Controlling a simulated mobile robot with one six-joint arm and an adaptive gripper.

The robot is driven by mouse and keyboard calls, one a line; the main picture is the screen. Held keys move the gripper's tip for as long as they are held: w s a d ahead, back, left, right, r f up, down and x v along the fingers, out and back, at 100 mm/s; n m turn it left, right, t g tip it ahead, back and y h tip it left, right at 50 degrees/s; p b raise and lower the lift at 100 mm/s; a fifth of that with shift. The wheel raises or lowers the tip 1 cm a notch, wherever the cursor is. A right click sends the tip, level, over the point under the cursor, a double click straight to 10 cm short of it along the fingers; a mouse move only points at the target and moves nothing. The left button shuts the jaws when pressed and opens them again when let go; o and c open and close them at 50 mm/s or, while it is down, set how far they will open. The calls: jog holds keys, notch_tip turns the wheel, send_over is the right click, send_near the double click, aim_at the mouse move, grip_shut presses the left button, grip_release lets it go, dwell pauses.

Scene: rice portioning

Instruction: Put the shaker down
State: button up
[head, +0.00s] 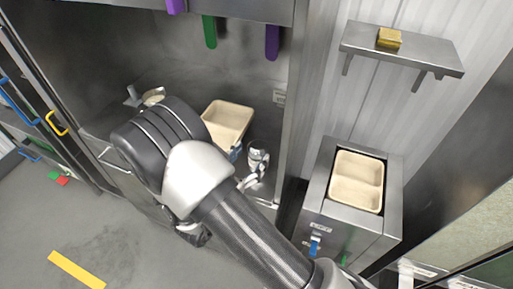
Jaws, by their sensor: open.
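A small silvery shaker (257,152) stands on the metal counter inside the steel bay, just right of a beige tray. My arm crosses the middle of the head view and hides much of the counter. The light metal finger parts of my gripper (252,178) show past the arm's edge, just below the shaker. The gripper is open. Whether a finger still touches the shaker is too small to tell. The rest of the gripper is hidden behind my arm.
The beige tray (228,120) sits at the back of the counter. A two-part beige tray (357,180) rests in a steel stand to the right. A wall shelf (401,50) holds a yellow block (389,38). Purple and green handles hang above the bay.

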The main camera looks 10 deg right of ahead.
jog(key=v, duration=0.8)
jog(key=w+y, duration=0.2)
jog(key=w, duration=0.1)
jog(key=w+a+r+g+y+p, duration=0.1)
jog(key=w, duration=0.1)
jog(key=shift+w+a+y, duration=0.1)
jog(key=shift+w+y, duration=0.15)
jog(key=shift+y, duration=0.15)
jog(key=w+a+r+n+g+y, duration=0.1)
jog(key=a+r+n+y, duration=0.1)
jog(key=r+y, duration=0.4)
jog(key=w+a+r+n+y, duration=0.1)
jog(key=a+r+y, duration=0.2)
jog(key=r+y, duration=0.3)
jog(key=s+d+r+n+g, duration=0.2)
jog(key=s+r+n, duration=0.1)
jog(key=s+r, duration=0.25)
jog(key=s+d+n+g+h, duration=0.1)
jog(key=s+d+g, duration=0.1)
jog(key=s+d, duration=0.4)
jog(key=s+d+n+g+h, duration=0.1)
jog(key=s+d, duration=0.6)
jog(key=s, duration=0.8)
jog(key=shift+r+n+g+h, duration=0.4)
jog(key=shift+r+n+g, duration=0.1)
jog(key=shift+n, duration=0.1)
jog(key=shift+s, duration=0.1)
jog(key=shift+c, duration=0.2)
